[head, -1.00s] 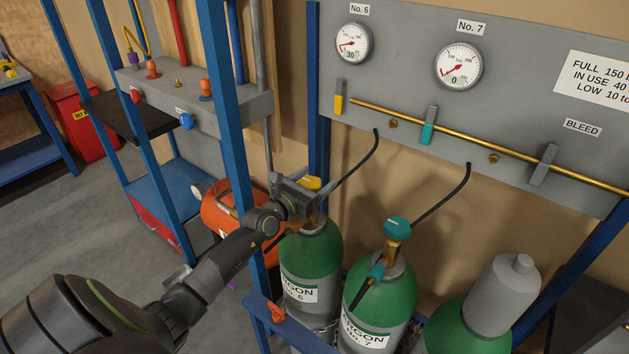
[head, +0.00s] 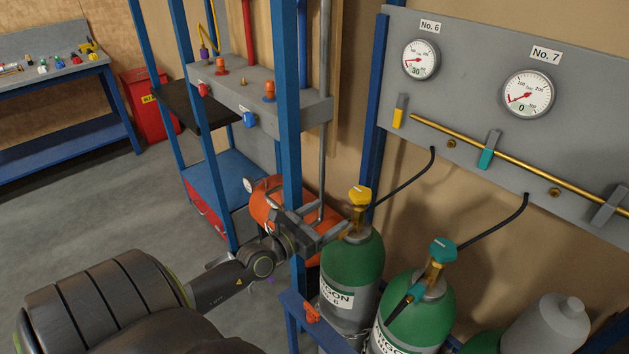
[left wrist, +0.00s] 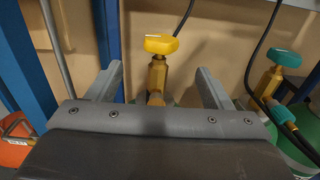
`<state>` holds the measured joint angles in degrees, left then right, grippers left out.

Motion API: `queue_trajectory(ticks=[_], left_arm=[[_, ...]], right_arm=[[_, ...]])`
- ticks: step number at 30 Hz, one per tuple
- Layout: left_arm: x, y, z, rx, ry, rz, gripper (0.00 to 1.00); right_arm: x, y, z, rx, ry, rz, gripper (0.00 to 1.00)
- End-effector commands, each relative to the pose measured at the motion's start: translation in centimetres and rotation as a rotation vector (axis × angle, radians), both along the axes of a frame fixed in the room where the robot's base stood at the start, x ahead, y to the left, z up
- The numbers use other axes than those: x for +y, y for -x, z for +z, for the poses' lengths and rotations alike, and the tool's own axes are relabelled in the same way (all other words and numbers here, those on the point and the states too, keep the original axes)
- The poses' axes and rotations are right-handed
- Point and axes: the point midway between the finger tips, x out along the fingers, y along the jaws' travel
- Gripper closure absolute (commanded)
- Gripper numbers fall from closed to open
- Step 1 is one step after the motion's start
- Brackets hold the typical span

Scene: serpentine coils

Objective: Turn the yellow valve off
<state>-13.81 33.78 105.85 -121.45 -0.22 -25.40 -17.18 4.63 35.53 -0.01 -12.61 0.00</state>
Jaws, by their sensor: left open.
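A yellow valve knob (head: 360,196) sits on the brass stem of the green and grey argon cylinder No. 6 (head: 354,262). In the left wrist view the knob (left wrist: 161,44) is ahead, above the brass stem and centred between the spread fingers. My left gripper (head: 334,222) is open and empty, to the left of the knob and a little lower, apart from it. A yellow-handled lever (head: 399,117) is on the grey panel under gauge No. 6 (head: 420,60), which reads about 30. My right gripper is not in view.
Argon cylinder No. 7 (head: 418,318) with a teal valve (head: 443,249) stands at right. A black hose (head: 402,181) runs from the No. 6 valve to the panel. A blue post (head: 291,150) rises close behind my left gripper. An orange tank (head: 262,206) is behind.

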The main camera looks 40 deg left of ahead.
Motion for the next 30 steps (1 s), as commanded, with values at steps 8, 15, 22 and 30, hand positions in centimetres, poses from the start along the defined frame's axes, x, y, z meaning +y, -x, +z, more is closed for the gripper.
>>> queue_trajectory(ticks=[8, 15, 22, 30], left_arm=[[0.3, 2.8, 0.0, 0.001, -0.001, -0.001, 0.26], [0.3, 3.1, 0.0, -0.001, -0.001, -0.001, 0.26], [0.3, 3.1, 0.0, 0.0, 0.0, 0.0, 0.26], [0.6, 3.1, -0.7, 0.013, 0.032, 0.012, 0.26]], right_arm=[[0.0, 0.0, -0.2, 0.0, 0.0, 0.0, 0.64], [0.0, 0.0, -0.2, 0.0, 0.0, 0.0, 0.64], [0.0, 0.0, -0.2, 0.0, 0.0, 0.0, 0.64], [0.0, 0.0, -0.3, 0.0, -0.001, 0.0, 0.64]])
